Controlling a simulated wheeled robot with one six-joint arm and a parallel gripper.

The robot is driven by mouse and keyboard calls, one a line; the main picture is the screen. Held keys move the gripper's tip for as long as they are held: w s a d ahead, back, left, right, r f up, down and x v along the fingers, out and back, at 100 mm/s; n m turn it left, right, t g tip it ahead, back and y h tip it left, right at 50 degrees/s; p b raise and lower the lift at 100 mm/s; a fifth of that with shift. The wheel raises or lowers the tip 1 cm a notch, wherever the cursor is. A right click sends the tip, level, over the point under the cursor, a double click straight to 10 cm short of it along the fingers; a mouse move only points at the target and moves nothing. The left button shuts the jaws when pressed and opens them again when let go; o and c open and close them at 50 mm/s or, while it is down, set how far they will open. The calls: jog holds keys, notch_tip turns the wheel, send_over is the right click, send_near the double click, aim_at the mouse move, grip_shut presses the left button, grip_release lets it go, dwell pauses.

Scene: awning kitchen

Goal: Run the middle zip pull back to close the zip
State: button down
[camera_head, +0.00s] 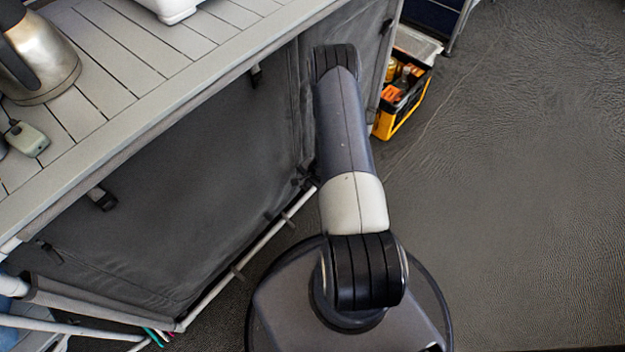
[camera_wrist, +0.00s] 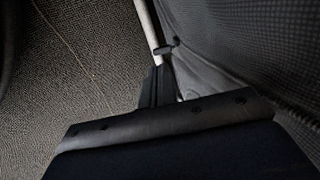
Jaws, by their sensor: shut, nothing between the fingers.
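The grey fabric front (camera_head: 200,160) of the slatted kitchen stand fills the left and middle of the head view. A vertical seam, perhaps the zip line (camera_head: 297,110), runs down it just left of my arm. I cannot make out the middle zip pull in either view. My gripper (camera_wrist: 158,84) shows in the wrist view as dark fingers, shut and empty, beside a pale frame tube (camera_wrist: 148,28) and the fabric (camera_wrist: 240,50). A small dark clip (camera_wrist: 167,47) sits on the tube just beyond the fingertips. In the head view my arm hides the gripper.
The slatted top (camera_head: 120,75) carries a steel kettle (camera_head: 45,65) at left. Black straps (camera_head: 103,199) hang on the front. A low frame tube (camera_head: 250,250) runs along its base. A yellow-black toolbox (camera_head: 403,105) stands beyond my arm. The floor at right is clear.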

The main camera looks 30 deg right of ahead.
aim_at(304, 189)
jog(key=shift+b+x, duration=0.85)
jog(key=shift+x, duration=1.9)
jog(key=shift+f, duration=0.1)
notch_tip(304, 189, down, 5)
jog(key=b, duration=0.3)
jog(key=shift+b, duration=0.3)
